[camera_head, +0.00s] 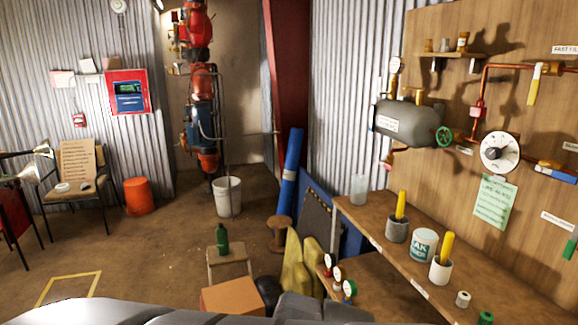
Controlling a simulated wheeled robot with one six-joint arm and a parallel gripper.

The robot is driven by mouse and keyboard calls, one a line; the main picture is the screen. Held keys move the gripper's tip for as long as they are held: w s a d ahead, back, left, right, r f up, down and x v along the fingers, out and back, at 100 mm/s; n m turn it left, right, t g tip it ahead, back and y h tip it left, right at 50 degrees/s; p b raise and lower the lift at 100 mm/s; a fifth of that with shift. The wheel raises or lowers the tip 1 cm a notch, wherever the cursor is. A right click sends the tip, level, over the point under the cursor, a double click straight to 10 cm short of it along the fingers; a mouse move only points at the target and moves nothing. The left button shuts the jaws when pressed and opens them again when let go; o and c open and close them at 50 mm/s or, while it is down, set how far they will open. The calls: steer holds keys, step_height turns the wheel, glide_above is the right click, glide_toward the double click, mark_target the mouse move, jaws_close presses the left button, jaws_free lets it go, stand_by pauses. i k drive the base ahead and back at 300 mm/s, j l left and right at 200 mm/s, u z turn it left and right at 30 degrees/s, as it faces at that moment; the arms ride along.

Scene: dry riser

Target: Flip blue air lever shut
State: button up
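A blue lever (560,175) is on the wooden panel at the far right, below and right of the white round dial. It lies nearly horizontal, sloping slightly down to the right, beside a copper pipe. Its right end is close to the picture edge. The fittings around it are too small to make out clearly. My gripper is not in view.
The wooden panel (440,35) also carries a yellow lever (533,85), a white dial (500,152), a green handwheel (444,136) and a grey tank (408,122). A cluttered workbench (460,270) stands below it. Open floor (150,240) lies left.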

mark_target(565, 177)
steer(key=z, duration=1.8)
